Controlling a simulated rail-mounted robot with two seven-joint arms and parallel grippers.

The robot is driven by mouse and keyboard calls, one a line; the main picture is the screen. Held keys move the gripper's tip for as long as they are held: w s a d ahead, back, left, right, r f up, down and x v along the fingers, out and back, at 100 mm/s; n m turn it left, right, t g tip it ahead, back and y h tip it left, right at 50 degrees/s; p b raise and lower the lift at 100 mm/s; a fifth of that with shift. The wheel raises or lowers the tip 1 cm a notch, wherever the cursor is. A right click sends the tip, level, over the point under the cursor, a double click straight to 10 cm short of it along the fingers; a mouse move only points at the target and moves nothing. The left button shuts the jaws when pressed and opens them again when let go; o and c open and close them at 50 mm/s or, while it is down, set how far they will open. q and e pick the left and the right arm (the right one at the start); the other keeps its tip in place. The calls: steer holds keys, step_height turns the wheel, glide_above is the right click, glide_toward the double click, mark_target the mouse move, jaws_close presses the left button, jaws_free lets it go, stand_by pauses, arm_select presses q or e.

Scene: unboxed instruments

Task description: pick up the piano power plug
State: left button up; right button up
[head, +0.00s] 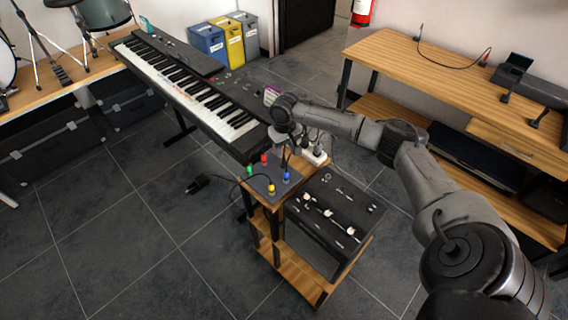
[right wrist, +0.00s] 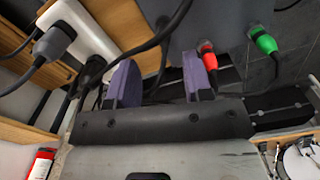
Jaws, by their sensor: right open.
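The keyboard piano (head: 195,85) stands at the left, its near end beside a small wooden stand. A white power strip (head: 314,156) lies at the stand's top, and it also shows in the right wrist view (right wrist: 84,28). A grey plug (right wrist: 54,42) and a black plug (right wrist: 94,68) sit in it with cables. I cannot tell which plug is the piano's. My right gripper (right wrist: 157,78) is open beside the strip, with a dark cable passing near and between its purple fingers. In the head view the fingertips are hard to make out. My left gripper is not seen.
A dark panel (head: 262,187) with green, red, blue and yellow connectors sits on the stand. A black mixer-like unit (head: 335,210) is right of it. A black adapter (head: 197,184) lies on the floor. A wooden desk (head: 425,65) stands at the right.

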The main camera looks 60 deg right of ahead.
mark_target(284, 158)
steer(key=shift+a+f+b, duration=0.15)
steer(key=shift+f+b, duration=0.3)
steer(key=shift+f, duration=0.8)
steer(key=shift+a+f+b, duration=0.1)
steer(key=shift+f+b, duration=0.3)
steer(key=shift+f, duration=1.25)
jaws_close()
